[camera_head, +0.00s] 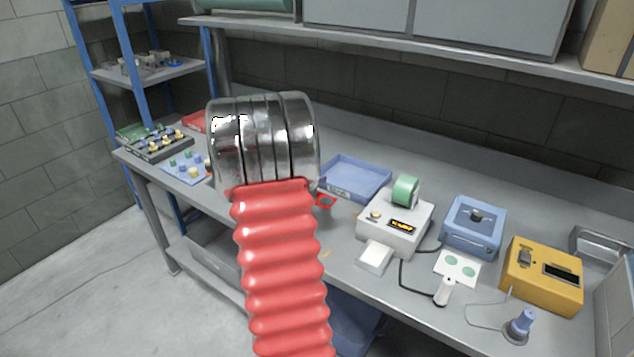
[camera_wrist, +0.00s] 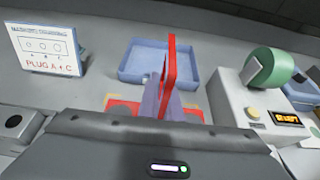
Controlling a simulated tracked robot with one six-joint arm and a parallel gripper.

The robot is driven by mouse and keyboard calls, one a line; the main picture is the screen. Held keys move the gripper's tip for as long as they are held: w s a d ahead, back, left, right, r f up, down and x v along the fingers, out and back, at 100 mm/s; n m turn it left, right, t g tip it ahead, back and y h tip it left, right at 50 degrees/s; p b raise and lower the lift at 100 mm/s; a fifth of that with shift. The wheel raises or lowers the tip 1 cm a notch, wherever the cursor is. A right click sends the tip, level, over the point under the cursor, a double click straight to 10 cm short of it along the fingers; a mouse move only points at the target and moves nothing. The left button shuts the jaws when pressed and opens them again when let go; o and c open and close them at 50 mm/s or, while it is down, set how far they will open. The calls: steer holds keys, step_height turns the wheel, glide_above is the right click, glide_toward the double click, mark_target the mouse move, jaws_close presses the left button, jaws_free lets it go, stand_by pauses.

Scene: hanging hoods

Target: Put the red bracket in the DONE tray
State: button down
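The red bracket (camera_wrist: 170,64) stands upright as a thin plate between my gripper's fingers (camera_wrist: 162,104) in the wrist view. The fingers are close together on its lower part. In the head view, a small red piece with a hole (camera_head: 325,201) shows just right of my arm, in front of the tray. It appears to be part of the bracket; my fingers are hidden there. The blue tray (camera_head: 357,172) lies on the bench behind it and looks empty. Its front label is too small to read. In the wrist view the tray (camera_wrist: 130,76) lies beyond the bracket, which partly covers it.
Red and yellow patches (camera_wrist: 120,106) show beneath my gripper. A white printer-like device (camera_head: 394,225) with a green roll stands right of the tray. A card reading "PLUG A + C" (camera_wrist: 48,52) stands left. Blue (camera_head: 473,222) and yellow (camera_head: 543,273) boxes stand farther right.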

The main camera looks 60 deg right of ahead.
glide_above(349, 184)
steer(key=shift+a+r, duration=0.1)
steer(key=shift+r, duration=0.3)
stand_by(0.3)
steer(key=shift+f, duration=3.15)
steer(key=shift+f, duration=0.1)
steer(key=shift+f, duration=1.75)
